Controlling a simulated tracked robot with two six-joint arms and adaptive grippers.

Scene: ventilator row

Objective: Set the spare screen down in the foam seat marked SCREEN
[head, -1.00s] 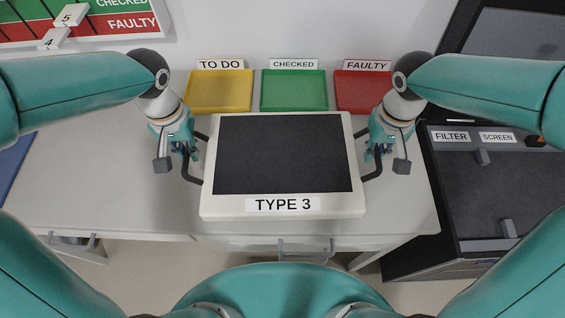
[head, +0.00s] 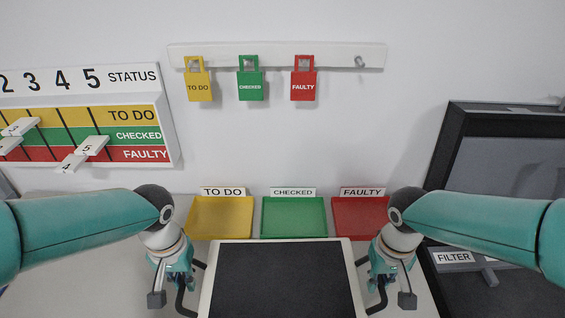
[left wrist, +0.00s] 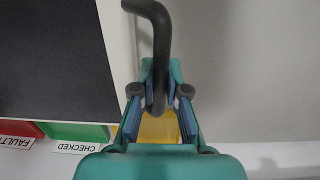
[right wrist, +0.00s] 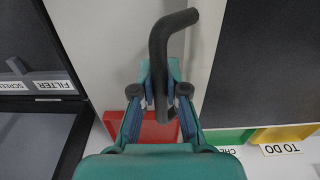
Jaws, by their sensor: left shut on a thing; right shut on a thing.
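The spare screen (head: 283,282) is a dark panel in a cream frame at the bottom middle of the head view; its lower part is cut off. It also shows in the left wrist view (left wrist: 50,60) and the right wrist view (right wrist: 262,65). My left gripper (head: 182,282) is shut on its black left handle (left wrist: 159,50). My right gripper (head: 384,280) is shut on its black right handle (right wrist: 160,45). The SCREEN label (right wrist: 14,87) shows beside the FILTER label (right wrist: 53,86) on the dark case at the right. The foam seat's recess is not clearly visible.
Yellow (head: 222,215), green (head: 293,217) and red (head: 358,217) trays stand behind the screen. The dark case (head: 520,255) with its raised lid (head: 515,165) is at the right. A status board (head: 90,120) and a tag rail (head: 280,56) hang on the wall.

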